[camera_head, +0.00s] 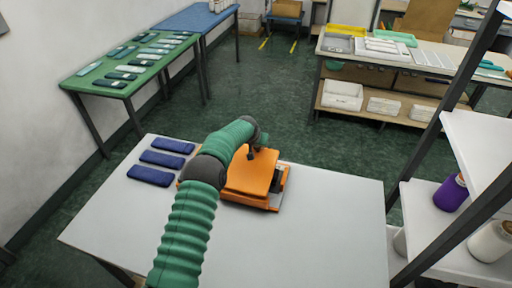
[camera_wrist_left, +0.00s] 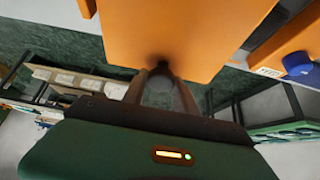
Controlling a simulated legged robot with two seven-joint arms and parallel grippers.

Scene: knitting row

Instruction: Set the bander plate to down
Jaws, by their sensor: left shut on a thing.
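The orange bander plate (camera_head: 252,172) stands tilted up over its orange base (camera_head: 268,204) on the white table, with a gap between them at the right side. My left gripper (camera_head: 255,152) is at the plate's far upper edge, and my green arm covers part of the plate's left side. In the left wrist view the plate (camera_wrist_left: 190,30) fills the upper middle, and the fingers of my left gripper (camera_wrist_left: 160,72) are shut on its edge. My right gripper is in neither view.
Several dark blue pieces (camera_head: 162,159) lie at the left of the white table (camera_head: 320,230); its right side is clear. A shelf (camera_head: 470,150) with a purple bottle (camera_head: 451,193) stands close on the right. A green table (camera_head: 128,68) is behind at the left.

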